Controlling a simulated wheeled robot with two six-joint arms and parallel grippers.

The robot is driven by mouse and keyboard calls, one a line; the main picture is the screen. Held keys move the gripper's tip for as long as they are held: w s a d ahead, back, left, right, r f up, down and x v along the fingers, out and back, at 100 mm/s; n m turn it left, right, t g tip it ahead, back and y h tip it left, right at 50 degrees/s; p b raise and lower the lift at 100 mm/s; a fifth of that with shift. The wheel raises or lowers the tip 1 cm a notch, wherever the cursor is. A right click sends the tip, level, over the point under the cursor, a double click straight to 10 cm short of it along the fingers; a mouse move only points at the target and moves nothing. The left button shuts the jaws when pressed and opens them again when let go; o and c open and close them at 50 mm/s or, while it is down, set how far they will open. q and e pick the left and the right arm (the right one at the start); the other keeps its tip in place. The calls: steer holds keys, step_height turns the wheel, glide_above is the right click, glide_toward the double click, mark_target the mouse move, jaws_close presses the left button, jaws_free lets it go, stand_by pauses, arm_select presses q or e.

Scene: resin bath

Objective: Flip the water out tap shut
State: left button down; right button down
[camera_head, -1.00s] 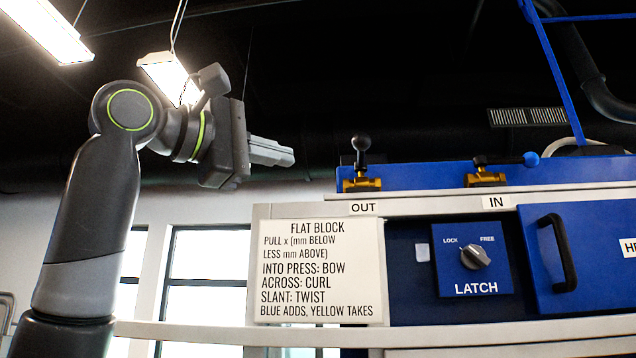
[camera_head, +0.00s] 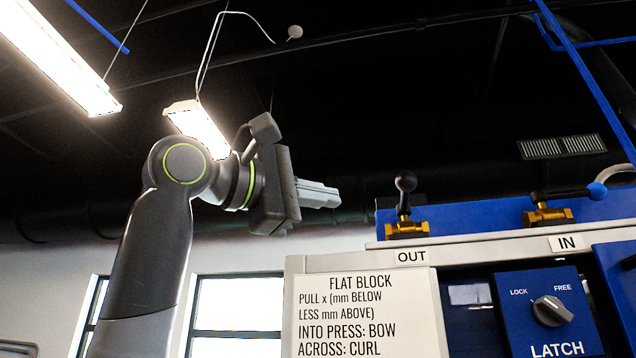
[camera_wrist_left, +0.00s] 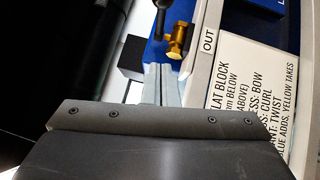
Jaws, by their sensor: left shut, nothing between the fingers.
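The water out tap (camera_head: 406,205) is a brass valve with a black ball-ended lever standing upright, above the OUT label (camera_head: 411,257) on the blue panel. In the left wrist view the brass tap (camera_wrist_left: 178,40) shows beyond my fingers, with its dark lever running to the top edge. My left gripper (camera_head: 335,196) is shut and empty. It is left of the tap at about lever-base height in the head view, apart from it. In the left wrist view its shut fingers (camera_wrist_left: 160,72) point toward the tap. My right gripper is not in view.
The IN tap (camera_head: 547,214) stands to the right, its blue-ended lever (camera_head: 595,191) lying sideways. Below are a FLAT BLOCK sign (camera_head: 362,318) and a blue LATCH knob panel (camera_head: 548,312). Open air lies left of the bath. Hanging lamps (camera_head: 198,128) are overhead.

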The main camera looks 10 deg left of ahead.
mark_target(405, 195)
arm_select(q)
steer(key=w+d+r+p, duration=0.1)
steer(key=w+d+p, duration=0.3)
steer(key=d, duration=0.4)
steer(key=shift+w+d+r+p, duration=0.15)
steer(key=shift+d+r+p, duration=0.2)
steer(key=shift+p, duration=0.4)
steer(key=shift+w+a, duration=0.1)
steer(key=shift+a, duration=0.05)
